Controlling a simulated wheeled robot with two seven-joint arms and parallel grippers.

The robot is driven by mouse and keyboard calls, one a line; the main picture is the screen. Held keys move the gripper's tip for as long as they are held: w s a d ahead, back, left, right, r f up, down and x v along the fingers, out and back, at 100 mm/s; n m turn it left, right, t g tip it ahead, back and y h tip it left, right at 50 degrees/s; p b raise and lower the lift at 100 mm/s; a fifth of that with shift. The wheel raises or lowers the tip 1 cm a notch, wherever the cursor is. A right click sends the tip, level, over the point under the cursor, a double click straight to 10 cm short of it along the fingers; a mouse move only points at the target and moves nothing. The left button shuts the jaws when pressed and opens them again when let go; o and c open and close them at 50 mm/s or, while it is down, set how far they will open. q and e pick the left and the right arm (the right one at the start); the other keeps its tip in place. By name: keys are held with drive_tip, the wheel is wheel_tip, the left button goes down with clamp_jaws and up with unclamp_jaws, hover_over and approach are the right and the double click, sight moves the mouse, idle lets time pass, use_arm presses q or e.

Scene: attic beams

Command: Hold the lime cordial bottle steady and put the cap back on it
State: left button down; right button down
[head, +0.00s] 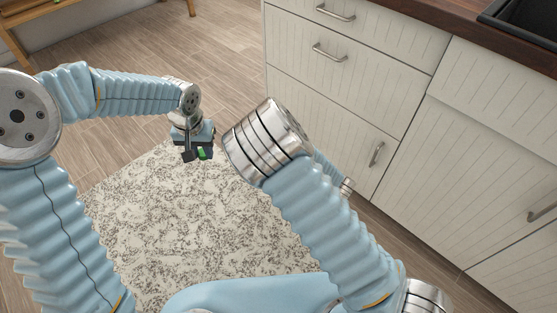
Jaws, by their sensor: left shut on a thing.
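My left gripper (198,155) is over the far edge of the speckled surface and is shut on a small green thing (202,153). The green thing is small and partly covered by the dark fingers, so I cannot tell whether it is the cap or part of the lime cordial bottle. No whole bottle can be made out. My right arm bends in the middle of the view, and its far part runs behind its upper part; its gripper does not show.
The speckled surface (180,235) looks bare where it shows. White cabinets with drawers (345,60) stand at the right under a dark wooden worktop (440,20) with a black sink (525,22). Wooden floor (140,50) lies beyond, with a wooden furniture leg (15,45) at the top left.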

use_arm(q)
drive_tip(key=d+r+m, duration=0.3)
drive_tip(key=d+r, duration=0.4)
drive_tip(key=d, duration=0.3)
drive_tip(key=s+d+r+m, duration=0.1)
drive_tip(key=d+r+m, duration=0.2)
drive_tip(key=d+r, duration=0.5)
drive_tip(key=d, duration=0.2)
drive_tip(key=shift+s+d+h, duration=0.25)
drive_tip(key=shift+d+h, duration=0.15)
drive_tip(key=shift+f, duration=0.1)
drive_tip(key=shift+f, duration=1.95)
drive_tip(key=shift+f, duration=0.85)
drive_tip(key=shift+f, duration=0.55)
drive_tip(key=shift+m, duration=0.3)
